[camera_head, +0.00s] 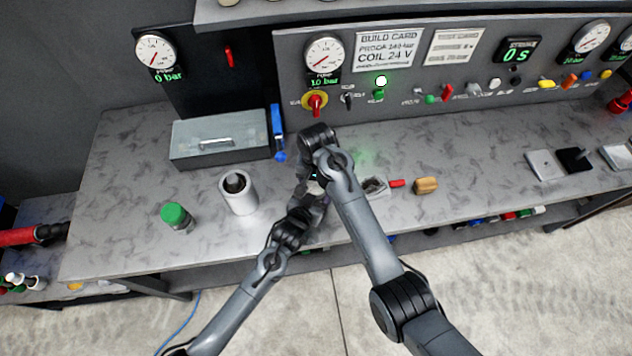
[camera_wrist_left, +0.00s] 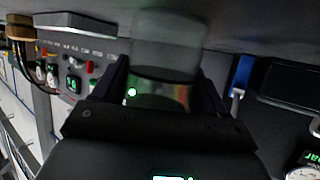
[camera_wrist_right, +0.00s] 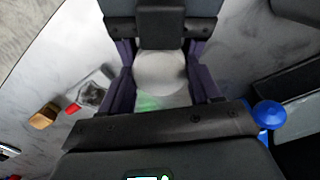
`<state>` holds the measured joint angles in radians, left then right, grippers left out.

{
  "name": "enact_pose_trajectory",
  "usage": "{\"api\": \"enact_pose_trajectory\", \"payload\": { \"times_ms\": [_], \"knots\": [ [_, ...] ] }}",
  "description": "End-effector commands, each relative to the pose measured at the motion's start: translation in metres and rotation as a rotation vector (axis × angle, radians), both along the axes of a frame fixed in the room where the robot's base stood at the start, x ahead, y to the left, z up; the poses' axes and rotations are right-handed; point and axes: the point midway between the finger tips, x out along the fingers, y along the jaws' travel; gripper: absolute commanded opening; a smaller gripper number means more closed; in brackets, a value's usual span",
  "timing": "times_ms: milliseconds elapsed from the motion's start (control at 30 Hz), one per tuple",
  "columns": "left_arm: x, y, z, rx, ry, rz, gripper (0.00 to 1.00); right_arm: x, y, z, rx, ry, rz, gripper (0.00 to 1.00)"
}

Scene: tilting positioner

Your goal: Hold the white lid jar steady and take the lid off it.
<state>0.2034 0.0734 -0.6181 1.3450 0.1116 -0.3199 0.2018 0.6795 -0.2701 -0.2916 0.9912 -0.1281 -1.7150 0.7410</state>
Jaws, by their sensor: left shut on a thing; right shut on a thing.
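The white lid jar shows only in small part in the head view, between my two grippers, where they hide most of it. In the left wrist view, its pale, see-through body (camera_wrist_left: 163,60) stands between the fingers of my left gripper (camera_wrist_left: 160,95), which is shut on it. In the right wrist view, the round white lid (camera_wrist_right: 160,72) lies between the fingers of my right gripper (camera_wrist_right: 163,85), which is shut on it. In the head view, my right gripper (camera_head: 314,174) comes in above my left gripper (camera_head: 310,203). I cannot tell whether lid and jar still touch.
A green-capped jar (camera_head: 176,217), a white cylinder (camera_head: 239,195) and a grey box (camera_head: 218,140) stand left on the bench (camera_head: 130,160). A blue tool (camera_head: 278,130) lies behind my grippers. A red-handled item (camera_head: 380,186) and a wooden piece (camera_head: 426,185) lie to the right.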

Motion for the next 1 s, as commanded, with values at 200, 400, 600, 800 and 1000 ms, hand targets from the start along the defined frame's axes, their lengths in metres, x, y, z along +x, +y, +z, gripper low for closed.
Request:
{"api": "enact_pose_trajectory", "payload": {
  "times_ms": [200, 400, 600, 800, 1000],
  "knots": [
    [0.0001, -0.0002, 0.0004, 0.0, -0.001, 0.0, 0.0, 0.0002, 0.0001, 0.0004, 0.0, 0.0, 0.235, 0.26],
    [0.0, -0.0003, 0.0003, -0.001, -0.001, -0.001, 0.0, 0.0001, 0.0002, 0.0005, 0.0, 0.0, 0.291, 0.26],
    [0.0, -0.0003, 0.0003, -0.001, -0.001, -0.001, 0.0, 0.0001, 0.0003, 0.0005, 0.0, -0.001, 0.289, 0.75],
    [0.0, -0.0003, 0.0004, 0.0, -0.001, 0.0, 0.0, 0.0, 0.0002, 0.0005, 0.0, 0.0, 0.288, 0.88],
    [0.0001, -0.0003, 0.0005, 0.0, -0.001, 0.0, 0.0, 0.0002, 0.0004, 0.0024, 0.001, -0.001, 0.288, 0.88]
  ]
}}
